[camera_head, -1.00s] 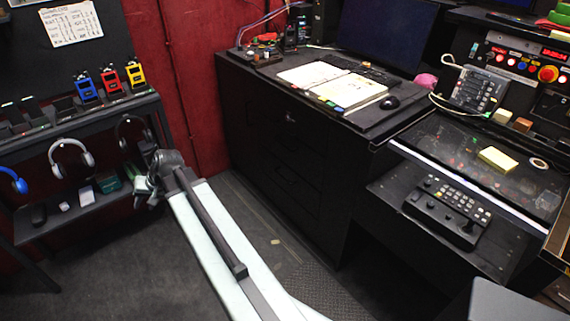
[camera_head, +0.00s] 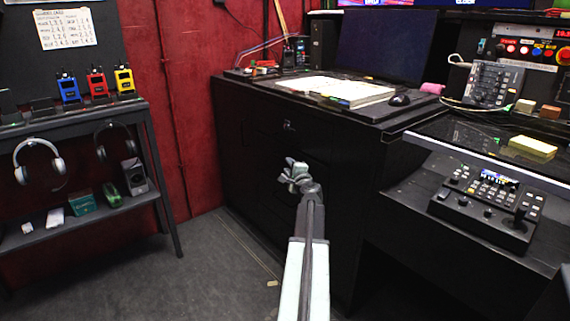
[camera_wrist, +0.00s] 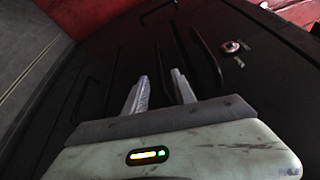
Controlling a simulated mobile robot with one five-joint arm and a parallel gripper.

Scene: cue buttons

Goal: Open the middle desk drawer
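The black desk cabinet (camera_head: 262,150) stands with its drawer fronts closed and flush, as far as the dark surface shows. My gripper (camera_head: 297,172) is in front of these fronts in the head view and hides part of them. In the wrist view my gripper (camera_wrist: 158,82) is open, its two pale fingers apart. A thin dark handle bar (camera_wrist: 161,66) shows between the fingertips; whether they touch it is unclear. A longer curved handle (camera_wrist: 206,56) lies to their right, beside a round lock (camera_wrist: 235,46). Another handle (camera_wrist: 84,100) lies to the left.
A shelf (camera_head: 75,124) with radios and headphones stands at the left. A control console (camera_head: 488,205) sits on a low surface at the right. An open book (camera_head: 335,90) and a mouse (camera_head: 400,100) lie on the desk. The floor (camera_head: 215,265) left of the cabinet is clear.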

